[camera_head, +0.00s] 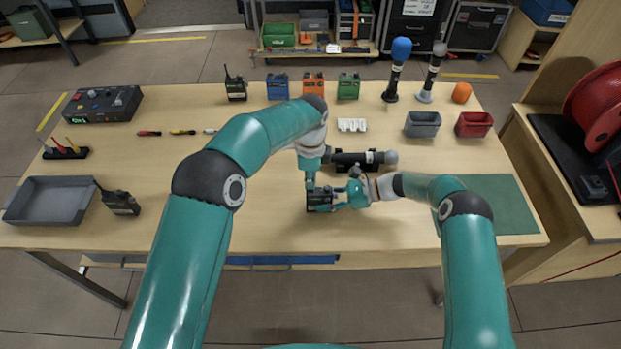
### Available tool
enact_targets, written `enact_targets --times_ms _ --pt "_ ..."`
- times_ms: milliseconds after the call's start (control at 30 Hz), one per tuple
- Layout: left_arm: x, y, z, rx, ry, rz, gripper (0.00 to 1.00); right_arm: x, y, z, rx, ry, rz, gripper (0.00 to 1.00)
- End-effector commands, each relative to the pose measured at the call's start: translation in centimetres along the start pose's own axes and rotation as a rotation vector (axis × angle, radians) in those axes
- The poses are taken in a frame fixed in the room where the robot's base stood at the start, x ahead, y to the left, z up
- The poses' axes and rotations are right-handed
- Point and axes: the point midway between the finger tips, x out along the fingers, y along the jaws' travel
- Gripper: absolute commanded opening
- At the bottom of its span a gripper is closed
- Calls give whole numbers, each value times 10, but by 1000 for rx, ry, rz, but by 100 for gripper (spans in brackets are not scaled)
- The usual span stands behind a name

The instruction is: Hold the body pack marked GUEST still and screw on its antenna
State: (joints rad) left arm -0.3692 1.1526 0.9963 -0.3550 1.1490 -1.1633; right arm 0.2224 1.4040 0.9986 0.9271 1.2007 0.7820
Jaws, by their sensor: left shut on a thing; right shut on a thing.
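A small dark body pack (319,196) stands on the table in front of me. My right gripper (335,206) comes in from the right and is shut on this pack, its fingers across the front. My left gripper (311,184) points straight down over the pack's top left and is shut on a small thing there. This looks like the antenna, but the fingers hide it. Whether the antenna touches the pack's top cannot be told. The marking on the pack is too small to read.
A black microphone (355,160) lies in a holder just behind the grippers. Blue (277,87), orange (313,84) and green (348,87) packs stand at the back. A handheld radio (121,203) and a grey tray (50,201) are at left. The front of the table is clear.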

Motion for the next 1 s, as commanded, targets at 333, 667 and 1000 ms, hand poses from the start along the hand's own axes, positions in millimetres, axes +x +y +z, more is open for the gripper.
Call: enact_targets --times_ms 333,667,1000 --pt "0 -1 0 293 0 -1 0 0 0 0 0 0 0 0" --pt "0 -1 0 349 0 0 10 0 0 0 0 0 1 0" --pt "0 -1 0 346 0 0 28 0 0 0 0 0 1 0"
